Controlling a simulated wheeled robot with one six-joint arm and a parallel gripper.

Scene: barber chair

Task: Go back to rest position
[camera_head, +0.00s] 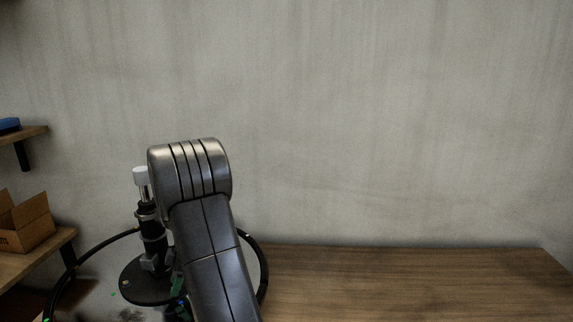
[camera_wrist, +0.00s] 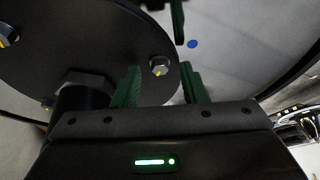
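In the wrist view my gripper (camera_wrist: 160,80) shows two green ridged fingers standing apart, with nothing seen held between them. A black round plate (camera_wrist: 75,35) with several silver bolts lies just beyond the fingers. One bolt (camera_wrist: 159,65) shows in the gap; I cannot tell whether a finger touches the plate. In the head view a black round plate (camera_head: 137,284) carries an upright black post (camera_head: 151,225) with a white cap. A black ring (camera_head: 262,262) curves around it. My grey arm hides part of these, and most of my gripper.
A wooden tabletop (camera_head: 400,283) lies bare at right, against a plain grey wall (camera_head: 400,120). At left, a low shelf (camera_head: 40,263) holds an open cardboard box (camera_head: 27,225). A higher shelf (camera_head: 25,136) holds a blue object (camera_head: 9,125).

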